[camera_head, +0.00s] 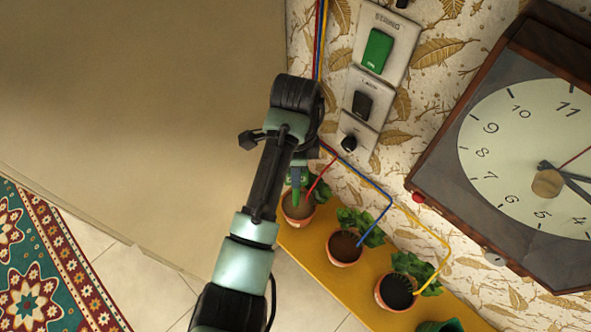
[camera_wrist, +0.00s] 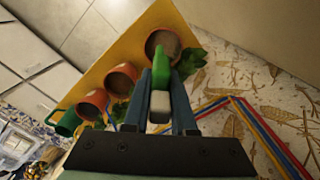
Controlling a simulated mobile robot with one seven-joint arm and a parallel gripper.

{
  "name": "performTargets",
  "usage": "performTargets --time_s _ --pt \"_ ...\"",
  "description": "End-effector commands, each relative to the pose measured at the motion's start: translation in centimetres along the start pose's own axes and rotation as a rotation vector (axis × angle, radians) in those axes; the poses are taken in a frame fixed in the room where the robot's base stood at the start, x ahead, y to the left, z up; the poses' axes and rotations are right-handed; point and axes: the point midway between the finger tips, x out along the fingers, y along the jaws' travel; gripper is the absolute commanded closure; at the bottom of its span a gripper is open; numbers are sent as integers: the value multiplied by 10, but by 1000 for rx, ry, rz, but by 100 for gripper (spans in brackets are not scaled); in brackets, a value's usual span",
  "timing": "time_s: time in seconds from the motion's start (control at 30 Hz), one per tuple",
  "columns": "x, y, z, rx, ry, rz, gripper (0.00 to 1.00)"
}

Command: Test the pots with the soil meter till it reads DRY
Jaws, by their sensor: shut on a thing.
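My gripper (camera_head: 299,168) is shut on a green soil meter with a pale grey part, seen between the fingers in the wrist view (camera_wrist: 160,103). The meter (camera_head: 296,190) points down over the leftmost terracotta pot (camera_head: 297,214), which also shows in the wrist view (camera_wrist: 151,41). I cannot tell whether its tip touches the soil, and no reading is legible. The middle pot (camera_head: 344,258) holds brown soil. The right pot (camera_head: 394,302) holds dark soil. Each pot has green leaves beside it.
The pots stand on a yellow shelf (camera_head: 300,247) along the patterned wall. Red, blue and yellow wires run down to them. Wall switches (camera_head: 361,102) sit above, and a large clock (camera_head: 530,150) hangs at right. A green cup (camera_wrist: 65,121) stands past the pots.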

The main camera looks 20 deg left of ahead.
Motion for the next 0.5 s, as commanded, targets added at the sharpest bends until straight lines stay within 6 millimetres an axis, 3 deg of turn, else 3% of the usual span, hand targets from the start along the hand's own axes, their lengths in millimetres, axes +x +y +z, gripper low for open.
performTargets --time_s 0.5 --pt "50 0 0 0 0 0 100"
